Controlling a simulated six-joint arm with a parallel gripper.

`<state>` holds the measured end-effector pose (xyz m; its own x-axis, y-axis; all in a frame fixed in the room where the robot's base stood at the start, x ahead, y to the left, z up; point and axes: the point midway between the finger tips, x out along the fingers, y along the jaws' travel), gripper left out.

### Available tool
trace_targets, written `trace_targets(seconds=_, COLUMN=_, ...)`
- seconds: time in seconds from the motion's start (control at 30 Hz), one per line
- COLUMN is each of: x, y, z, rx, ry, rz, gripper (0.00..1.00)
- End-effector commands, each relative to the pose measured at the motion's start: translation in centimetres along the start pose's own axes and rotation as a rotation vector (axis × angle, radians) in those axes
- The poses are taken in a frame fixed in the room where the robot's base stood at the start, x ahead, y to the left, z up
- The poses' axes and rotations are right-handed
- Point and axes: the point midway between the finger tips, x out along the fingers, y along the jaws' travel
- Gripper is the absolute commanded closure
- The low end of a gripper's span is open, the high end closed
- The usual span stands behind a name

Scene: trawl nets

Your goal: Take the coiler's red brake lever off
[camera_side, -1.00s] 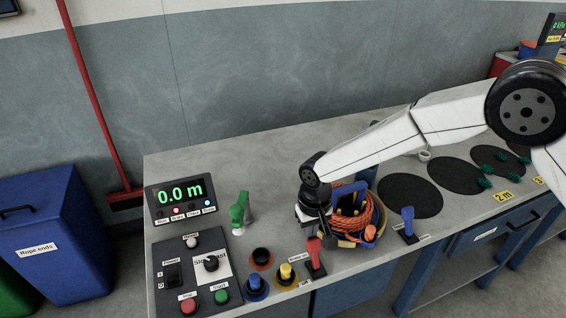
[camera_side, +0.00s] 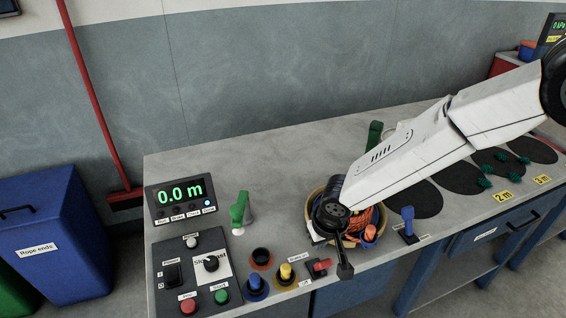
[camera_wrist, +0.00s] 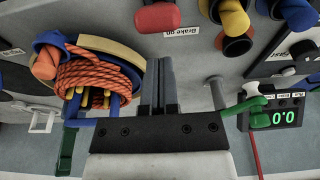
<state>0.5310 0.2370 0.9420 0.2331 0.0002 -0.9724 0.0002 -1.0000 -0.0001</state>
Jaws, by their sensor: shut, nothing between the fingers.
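The red brake lever (camera_side: 322,265) sits on its dark base at the bench's front edge, beside the "Brake on" and "Off" labels. It lies tilted over low, toward the right. In the wrist view the lever's red grip (camera_wrist: 160,16) shows at the top, ahead of my fingertips. My gripper (camera_side: 345,271) is just right of the lever, pointing down at the front edge. It is shut and empty, and its fingers stand together in the wrist view (camera_wrist: 159,66). A gap shows between fingers and lever. The coiler with orange rope (camera_side: 368,219) is partly hidden behind my wrist.
A blue lever (camera_side: 408,222) stands right of the coiler. A green clamp-like part (camera_side: 240,211) and the 0.0 m display (camera_side: 181,197) are further left. The back left bench is clear.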

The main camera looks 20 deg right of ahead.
Motion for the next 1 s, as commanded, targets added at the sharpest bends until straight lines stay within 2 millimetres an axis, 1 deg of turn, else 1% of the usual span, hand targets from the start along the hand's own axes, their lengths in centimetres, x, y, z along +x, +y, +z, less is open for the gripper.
trace_targets(seconds=0.5, x=-0.3, y=0.0, z=2.8, rx=0.000, ry=-0.003, rz=0.000, gripper=1.00)
trace_targets(seconds=0.73, x=-0.1, y=0.1, z=3.6, rx=-0.002, ry=-0.010, rz=0.005, gripper=1.00)
trace_targets(seconds=1.0, x=0.0, y=0.0, z=3.9, rx=-0.002, ry=-0.015, rz=0.008, gripper=1.00)
